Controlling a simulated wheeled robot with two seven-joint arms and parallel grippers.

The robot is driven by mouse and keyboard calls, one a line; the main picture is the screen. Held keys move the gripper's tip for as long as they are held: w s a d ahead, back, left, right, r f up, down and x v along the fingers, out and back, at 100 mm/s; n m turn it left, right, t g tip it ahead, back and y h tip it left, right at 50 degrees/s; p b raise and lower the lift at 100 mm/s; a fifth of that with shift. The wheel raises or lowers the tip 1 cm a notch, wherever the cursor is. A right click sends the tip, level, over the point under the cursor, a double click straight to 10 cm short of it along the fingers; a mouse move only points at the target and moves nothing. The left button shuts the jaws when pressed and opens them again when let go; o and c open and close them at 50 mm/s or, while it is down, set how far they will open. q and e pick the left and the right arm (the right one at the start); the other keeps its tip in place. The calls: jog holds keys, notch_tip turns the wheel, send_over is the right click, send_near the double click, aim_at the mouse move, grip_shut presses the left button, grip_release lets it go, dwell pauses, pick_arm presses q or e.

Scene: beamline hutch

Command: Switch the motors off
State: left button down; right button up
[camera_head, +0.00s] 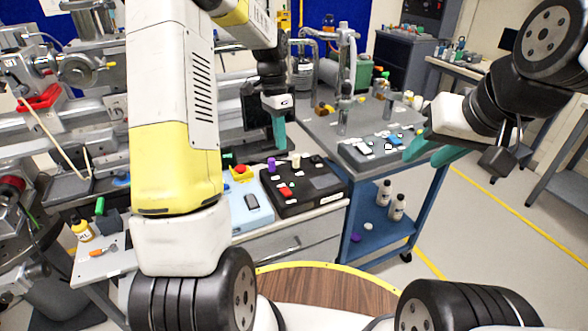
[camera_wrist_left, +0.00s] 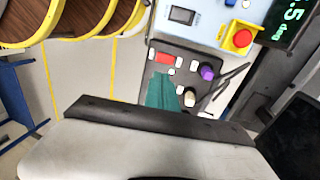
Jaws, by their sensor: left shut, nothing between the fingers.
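A black control box (camera_head: 303,187) sits on the bench, with a red rocker switch (camera_head: 286,192), a purple knob (camera_head: 271,164) and a cream knob (camera_head: 295,161). In the left wrist view its red rocker (camera_wrist_left: 166,58) is plain. Beside it is a light blue box (camera_head: 240,218) with a dark rocker (camera_head: 251,201) and a red button on yellow (camera_head: 240,171). My left gripper (camera_head: 279,135) is shut and empty, above the far side of the black box. In the wrist view its teal fingertips (camera_wrist_left: 163,92) overlap the black panel near the rocker. My right gripper (camera_head: 432,152) is open and empty over the cart.
A display with green digits (camera_wrist_left: 291,22) stands behind the boxes. A blue cart (camera_head: 375,230) to the right carries a grey panel with buttons (camera_head: 372,150) and bottles (camera_head: 398,207) below. A small yellow bottle (camera_head: 82,228) stands at the left.

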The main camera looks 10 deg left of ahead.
aim_at(287, 193)
pick_arm(q)
jog(key=f, duration=0.5)
jog(key=s+d+f, duration=0.1)
jog(key=f, duration=0.3)
jog(key=s+f, duration=0.1)
jog(key=f, duration=0.4)
jog(key=shift+d+f, duration=0.3)
